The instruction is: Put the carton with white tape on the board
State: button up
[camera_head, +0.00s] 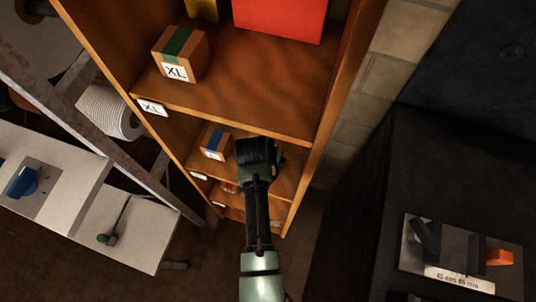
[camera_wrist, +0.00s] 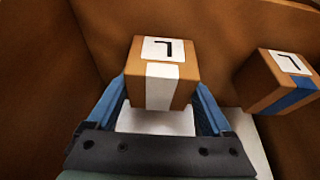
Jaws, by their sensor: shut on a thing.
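In the wrist view the carton with white tape (camera_wrist: 161,78) sits between the two blue fingers of my gripper (camera_wrist: 160,95), which is shut on it. It is a brown carton with a white label marked L. I cannot tell whether it touches the shelf. In the head view my gripper (camera_head: 260,152) is inside a lower bay of the wooden shelf (camera_head: 225,95) and hides this carton. I cannot tell which surface is the board.
A carton with blue tape (camera_wrist: 278,80) stands close on the right in the wrist view; it also shows in the head view (camera_head: 213,143). A green-taped XL carton (camera_head: 178,55) and a red box (camera_head: 280,15) stand on the shelf above. Shelf sides limit room.

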jog(key=o, duration=1.6)
jog(key=shift+f, duration=0.1)
jog(key=shift+r, duration=0.3)
jog(key=shift+s+a+r, duration=0.2)
jog(key=shift+s+r, duration=0.3)
jog(key=shift+r, duration=0.1)
jog(key=shift+s+a+r, duration=0.15)
jog(key=shift+s+r, duration=0.35)
jog(key=shift+r, duration=0.1)
jog(key=s+a, duration=0.1)
jog(key=s, duration=0.2)
jog(key=s+a, duration=0.1)
jog(key=s, duration=0.3)
jog(key=s+a, duration=0.1)
jog(key=s, duration=0.2)
jog(key=shift+s+a, duration=0.2)
jog(key=shift+s, duration=0.05)
